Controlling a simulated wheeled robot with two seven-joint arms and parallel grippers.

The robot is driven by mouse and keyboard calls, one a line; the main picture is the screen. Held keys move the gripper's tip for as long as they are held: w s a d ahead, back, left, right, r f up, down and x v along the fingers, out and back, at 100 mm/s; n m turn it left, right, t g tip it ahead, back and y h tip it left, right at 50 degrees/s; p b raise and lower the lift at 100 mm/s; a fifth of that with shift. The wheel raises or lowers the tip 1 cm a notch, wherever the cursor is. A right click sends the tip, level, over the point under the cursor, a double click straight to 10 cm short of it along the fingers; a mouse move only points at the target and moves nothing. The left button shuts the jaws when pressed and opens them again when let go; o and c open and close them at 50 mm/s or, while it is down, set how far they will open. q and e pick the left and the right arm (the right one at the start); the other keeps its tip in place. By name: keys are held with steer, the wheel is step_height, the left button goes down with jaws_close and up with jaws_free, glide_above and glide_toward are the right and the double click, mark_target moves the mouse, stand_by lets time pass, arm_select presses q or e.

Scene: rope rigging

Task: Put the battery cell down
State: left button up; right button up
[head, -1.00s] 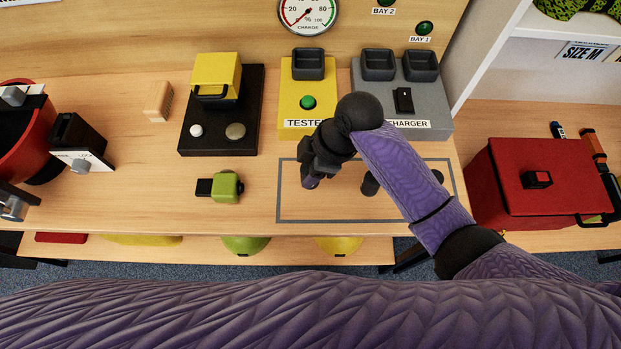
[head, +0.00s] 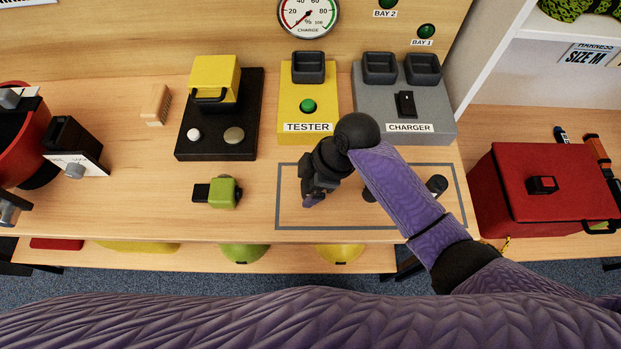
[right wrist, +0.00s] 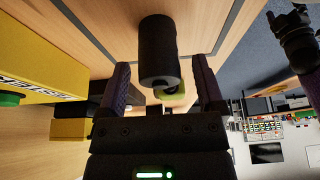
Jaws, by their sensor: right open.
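My right gripper (head: 312,198) is low over the table, inside the grey outlined rectangle (head: 277,205). In the right wrist view its two purple fingers (right wrist: 162,85) are apart. A dark battery cell (right wrist: 158,48) stands upright on the wood between them, with a small gap showing on each side. In the head view the gripper mostly hides this cell. Two other dark cylinders (head: 438,185) are in the rectangle to the right, one partly behind my arm. A dark jointed part (right wrist: 295,35) at the right wrist view's edge looks like my left gripper; its jaws are unclear.
The yellow tester (head: 290,125) and grey charger (head: 430,105) with empty-looking slots stand behind the rectangle. A red box (head: 510,200) is at the right. Bare table lies between the green block and the rectangle.

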arm_select(q)
steer(key=r+p, duration=0.1)
steer(key=w+d+r+p, duration=0.1)
steer(key=r+p, duration=0.3)
steer(key=shift+w+d, duration=0.25)
steer(key=shift+w, duration=0.05)
arm_select(e)
steer(key=v, duration=1.2)
steer(key=shift+r, duration=0.15)
